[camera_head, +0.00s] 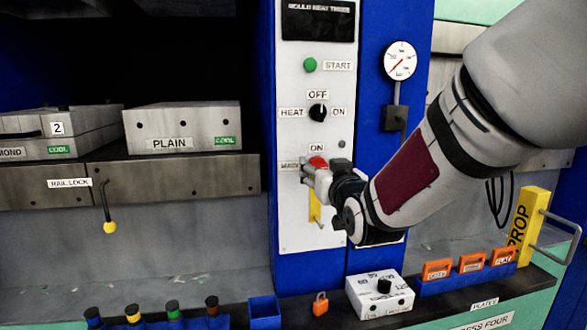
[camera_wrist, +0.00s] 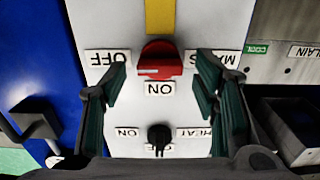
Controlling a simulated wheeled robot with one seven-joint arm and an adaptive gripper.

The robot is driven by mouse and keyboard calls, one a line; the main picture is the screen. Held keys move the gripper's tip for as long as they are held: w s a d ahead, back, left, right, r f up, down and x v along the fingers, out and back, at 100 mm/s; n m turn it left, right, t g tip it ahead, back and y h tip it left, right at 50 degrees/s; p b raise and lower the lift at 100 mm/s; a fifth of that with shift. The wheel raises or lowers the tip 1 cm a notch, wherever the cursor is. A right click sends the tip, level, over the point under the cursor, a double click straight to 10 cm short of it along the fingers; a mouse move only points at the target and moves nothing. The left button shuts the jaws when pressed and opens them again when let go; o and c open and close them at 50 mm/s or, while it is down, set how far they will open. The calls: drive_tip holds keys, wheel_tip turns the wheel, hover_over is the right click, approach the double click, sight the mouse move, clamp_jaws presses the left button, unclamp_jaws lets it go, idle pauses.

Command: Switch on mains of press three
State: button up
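The red mains switch (camera_head: 318,162) is on the white control panel (camera_head: 300,215), partly hidden by my gripper in the head view. In the wrist view, which is upside down, the red switch (camera_wrist: 160,62) sits between a MAINS label (camera_wrist: 217,57) and an OFF label (camera_wrist: 108,57), with an ON label (camera_wrist: 160,88) under it. A pale mark on the switch lies on its OFF-label side. My gripper (camera_wrist: 160,78) is open, with one finger on each side of the switch and nothing held. My gripper also shows at the panel in the head view (camera_head: 312,178).
The black heat knob (camera_head: 318,112) and green start button (camera_head: 310,65) are higher on the panel. A yellow strip (camera_head: 315,207) is below the switch. A white box (camera_head: 380,294) and an orange padlock (camera_head: 320,304) stand on the ledge.

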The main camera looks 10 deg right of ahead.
drive_tip(key=c, duration=1.1)
drive_tip(key=n+b, duration=0.4)
drive_tip(key=shift+f+n, duration=0.1)
drive_tip(key=shift+n, duration=0.3)
drive_tip(key=n+b, duration=0.8)
drive_tip(key=b, duration=0.1)
drive_tip(key=n+b, duration=0.4)
drive_tip(key=n, duration=0.1)
drive_tip(key=shift+a+f, duration=0.2)
drive_tip(key=shift+a, duration=0.05)
drive_tip(key=shift+b, duration=0.4)
